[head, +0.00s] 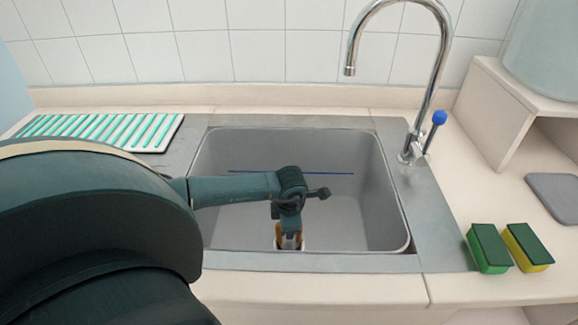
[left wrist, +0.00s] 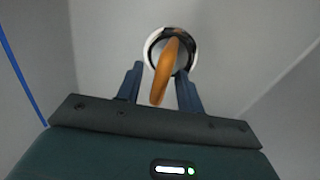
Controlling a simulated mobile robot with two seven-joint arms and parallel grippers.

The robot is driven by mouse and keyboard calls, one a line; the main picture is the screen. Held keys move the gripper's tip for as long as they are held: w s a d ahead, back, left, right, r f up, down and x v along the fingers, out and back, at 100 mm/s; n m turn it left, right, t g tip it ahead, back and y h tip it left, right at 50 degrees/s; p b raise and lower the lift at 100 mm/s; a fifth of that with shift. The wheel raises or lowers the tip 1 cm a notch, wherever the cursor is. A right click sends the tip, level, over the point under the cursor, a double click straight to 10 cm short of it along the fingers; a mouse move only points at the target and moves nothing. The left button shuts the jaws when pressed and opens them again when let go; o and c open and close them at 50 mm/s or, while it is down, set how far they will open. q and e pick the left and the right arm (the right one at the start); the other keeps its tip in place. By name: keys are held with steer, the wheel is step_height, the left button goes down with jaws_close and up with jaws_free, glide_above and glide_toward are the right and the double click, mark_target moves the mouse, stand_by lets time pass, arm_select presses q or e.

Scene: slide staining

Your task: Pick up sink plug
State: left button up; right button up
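The sink plug (left wrist: 164,75) shows as an orange, upright tab in the left wrist view. It stands at a pale round drain ring (left wrist: 148,50) in the sink floor. My left gripper (left wrist: 160,84) points down into the sink with its two dark fingers apart, one on each side of the orange tab. I see a gap on the left side; on the right the finger is close to the tab, and contact is unclear. In the head view the gripper (head: 290,236) is low in the sink and partly hides the orange plug (head: 279,236). My right gripper is not in view.
The grey sink (head: 350,205) has walls on all sides of my gripper. A tap (head: 436,70) with a blue knob stands at its back right. A striped drying mat (head: 100,130) lies at the left.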

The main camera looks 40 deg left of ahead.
arm_select(q)
jaws_close()
stand_by(0.3)
steer(key=shift+r, duration=0.1)
